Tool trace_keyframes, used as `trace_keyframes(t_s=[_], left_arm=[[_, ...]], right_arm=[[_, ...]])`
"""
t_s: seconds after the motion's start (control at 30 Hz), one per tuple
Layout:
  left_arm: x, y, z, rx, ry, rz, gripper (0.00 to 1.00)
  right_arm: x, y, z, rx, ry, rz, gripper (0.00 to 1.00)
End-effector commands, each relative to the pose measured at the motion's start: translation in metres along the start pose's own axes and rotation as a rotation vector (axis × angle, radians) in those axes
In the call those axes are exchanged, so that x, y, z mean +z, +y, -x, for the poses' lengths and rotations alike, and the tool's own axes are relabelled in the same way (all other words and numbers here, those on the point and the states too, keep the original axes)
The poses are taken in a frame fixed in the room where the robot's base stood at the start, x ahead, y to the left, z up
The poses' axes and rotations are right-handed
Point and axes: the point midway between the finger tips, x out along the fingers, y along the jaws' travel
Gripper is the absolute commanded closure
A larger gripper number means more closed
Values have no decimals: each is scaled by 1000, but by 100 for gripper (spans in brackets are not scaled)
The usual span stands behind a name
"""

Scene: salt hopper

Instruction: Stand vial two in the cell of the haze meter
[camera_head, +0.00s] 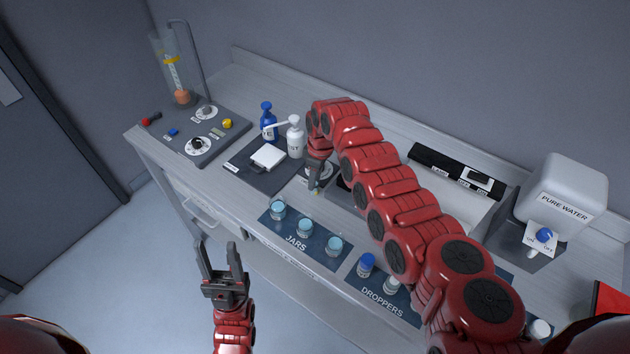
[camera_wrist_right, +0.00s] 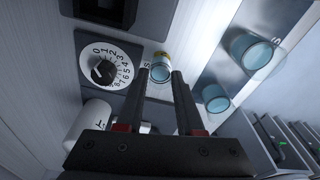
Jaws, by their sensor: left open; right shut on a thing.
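My right gripper (camera_head: 315,188) hangs over the bench behind the jars mat. In the right wrist view its fingers (camera_wrist_right: 160,78) are shut on a small vial (camera_wrist_right: 160,72) with a pale blue end and a yellow band; its number is not readable. A panel with a numbered dial (camera_wrist_right: 103,70), which looks like the haze meter, lies beyond the fingers. A dark square recess (camera_wrist_right: 103,12) is beside the dial; I cannot tell if it is the cell. In the head view my right arm partly hides the panel. My left gripper (camera_head: 217,248) is open and empty before the bench front.
Jars (camera_head: 304,228) stand on a dark mat in front of the right gripper, with a blue-capped dropper bottle (camera_head: 366,264) to their right. A white bottle (camera_head: 295,137) and blue bottle (camera_head: 268,122) stand behind left. A pure water tank (camera_head: 566,195) is at right.

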Motion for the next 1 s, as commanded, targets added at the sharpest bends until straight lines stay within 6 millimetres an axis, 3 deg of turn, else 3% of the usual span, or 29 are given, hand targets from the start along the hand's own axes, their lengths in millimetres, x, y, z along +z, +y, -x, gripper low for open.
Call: trace_keyframes(t_s=[0.17, 0.4, 0.6, 0.8, 1.0], left_arm=[[3, 1, 16, 0, 0, 0, 50], [9, 3, 52, 0, 0, 0, 50], [11, 3, 64, 0, 0, 0, 50], [11, 3, 68, 0, 0, 0, 50], [12, 3, 69, 0, 0, 0, 50]], right_arm=[[-4, 2, 22, 7, 8, 0, 100], [-13, 2, 104, 11, 4, 0, 100], [-18, 1, 147, 6, 4, -1, 100], [-20, 1, 166, 2, 1, -1, 100], [-18, 2, 172, 3, 2, -13, 100]])
